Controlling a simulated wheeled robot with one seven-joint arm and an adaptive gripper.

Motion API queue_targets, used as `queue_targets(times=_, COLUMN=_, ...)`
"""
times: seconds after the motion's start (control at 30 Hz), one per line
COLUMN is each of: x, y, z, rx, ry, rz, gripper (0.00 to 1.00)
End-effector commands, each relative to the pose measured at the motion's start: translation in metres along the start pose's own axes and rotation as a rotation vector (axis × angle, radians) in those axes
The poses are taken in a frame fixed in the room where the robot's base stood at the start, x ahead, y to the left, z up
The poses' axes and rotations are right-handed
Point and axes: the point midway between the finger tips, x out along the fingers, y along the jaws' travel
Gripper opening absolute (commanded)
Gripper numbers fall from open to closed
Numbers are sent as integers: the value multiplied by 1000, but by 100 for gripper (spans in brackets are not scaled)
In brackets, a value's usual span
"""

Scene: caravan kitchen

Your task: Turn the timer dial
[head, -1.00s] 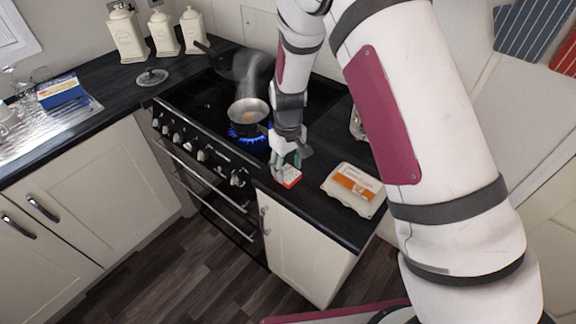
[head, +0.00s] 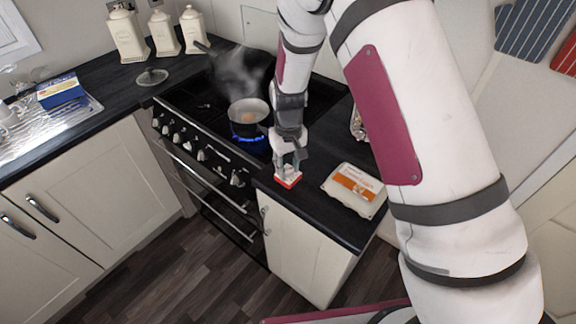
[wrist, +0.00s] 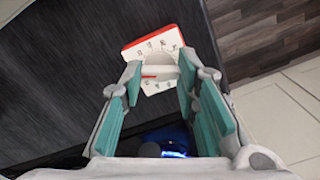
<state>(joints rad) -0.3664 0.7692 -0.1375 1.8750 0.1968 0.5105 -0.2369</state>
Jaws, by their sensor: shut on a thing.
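The timer (head: 288,181) is a small red block with a white face, on the dark worktop to the right of the stove. In the wrist view the timer (wrist: 153,45) shows its white face with dark markings and a red edge. Its pale dial (wrist: 160,72) with a red mark sits between my fingertips. My gripper (head: 287,170) points down onto the timer from above and is shut on the dial. In the wrist view my gripper (wrist: 158,78) has a teal-padded finger on each side of the dial. The fingers partly hide the dial's sides.
A steaming pan (head: 248,112) stands on a lit blue burner just left of my arm. An egg carton (head: 354,190) lies close to the right of the timer. The worktop's front edge is near the timer. A glass lid (head: 151,77) lies left of the stove.

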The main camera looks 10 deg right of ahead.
Motion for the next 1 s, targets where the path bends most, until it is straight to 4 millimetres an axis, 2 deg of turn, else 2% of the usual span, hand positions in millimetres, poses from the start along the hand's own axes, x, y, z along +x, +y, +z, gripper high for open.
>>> queue_targets(times=0.23, x=0, y=0, z=0, rx=1, ry=0, rz=0, gripper=1)
queue_targets(times=0.27, x=0, y=0, z=0, rx=0, ry=0, rz=0, gripper=35)
queue_targets(times=0.3, x=0, y=0, z=0, rx=0, ry=0, rz=0, gripper=44)
queue_targets(times=0.33, x=0, y=0, z=0, rx=0, ry=0, rz=0, gripper=49)
queue_targets(times=0.63, x=-1, y=0, z=0, rx=-1, ry=1, rz=0, gripper=49)
queue_targets(times=0.73, x=-6, y=0, z=-1, rx=-1, ry=2, rz=0, gripper=49)
queue_targets(times=0.87, x=-25, y=0, z=-1, rx=-1, ry=4, rz=0, gripper=49)
queue_targets(times=1.0, x=-54, y=0, z=-1, rx=-1, ry=6, rz=0, gripper=49)
